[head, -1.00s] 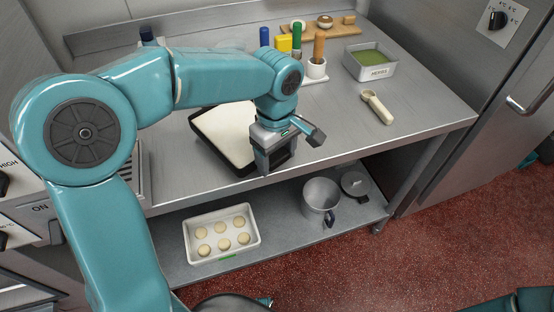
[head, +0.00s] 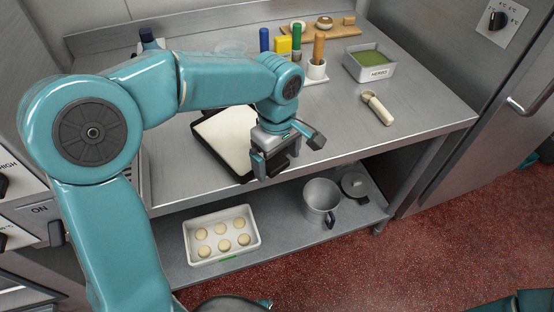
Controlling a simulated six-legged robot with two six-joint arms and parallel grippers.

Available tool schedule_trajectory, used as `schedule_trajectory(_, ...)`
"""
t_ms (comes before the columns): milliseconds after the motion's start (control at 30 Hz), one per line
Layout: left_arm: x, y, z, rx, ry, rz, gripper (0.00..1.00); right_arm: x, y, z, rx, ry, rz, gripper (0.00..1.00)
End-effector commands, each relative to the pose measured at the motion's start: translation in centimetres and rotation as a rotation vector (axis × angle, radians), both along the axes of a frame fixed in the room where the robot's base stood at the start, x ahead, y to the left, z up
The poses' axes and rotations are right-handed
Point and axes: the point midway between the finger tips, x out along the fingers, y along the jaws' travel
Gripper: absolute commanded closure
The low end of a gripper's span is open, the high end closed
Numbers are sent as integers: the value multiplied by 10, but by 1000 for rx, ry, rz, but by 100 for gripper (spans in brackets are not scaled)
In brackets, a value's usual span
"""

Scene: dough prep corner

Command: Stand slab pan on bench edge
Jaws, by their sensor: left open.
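The slab pan (head: 215,152) is a dark, shallow pan with a pale flat slab (head: 228,132) in it. It lies on the steel bench (head: 345,143), its near corner close to the bench's front edge. My left gripper (head: 276,166) is open at the right side of the pan, pointing down close to the front edge. The gripper and forearm hide the pan's right side and part of its far end. I cannot tell whether the fingers touch the pan. My right gripper is out of view.
On the bench are a herb tub (head: 370,65), a scoop (head: 377,108), a rack of upright tools (head: 318,68) and a wooden board (head: 322,27). On the shelf below are a tray of dough rounds (head: 191,254) and a metal jug (head: 320,197). The bench's right front is clear.

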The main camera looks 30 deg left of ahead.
Motion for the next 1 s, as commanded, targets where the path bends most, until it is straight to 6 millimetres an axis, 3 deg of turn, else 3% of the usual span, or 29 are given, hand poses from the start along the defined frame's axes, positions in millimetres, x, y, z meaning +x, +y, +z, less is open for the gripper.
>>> schedule_trajectory(200,1,0,53,-2,-7,0,6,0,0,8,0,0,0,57)
schedule_trajectory(433,0,0,96,-1,-3,-1,6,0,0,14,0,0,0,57)
schedule_trajectory(600,0,0,108,0,-1,-1,6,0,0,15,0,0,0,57)
schedule_trajectory(1000,0,0,109,0,0,0,6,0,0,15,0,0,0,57)
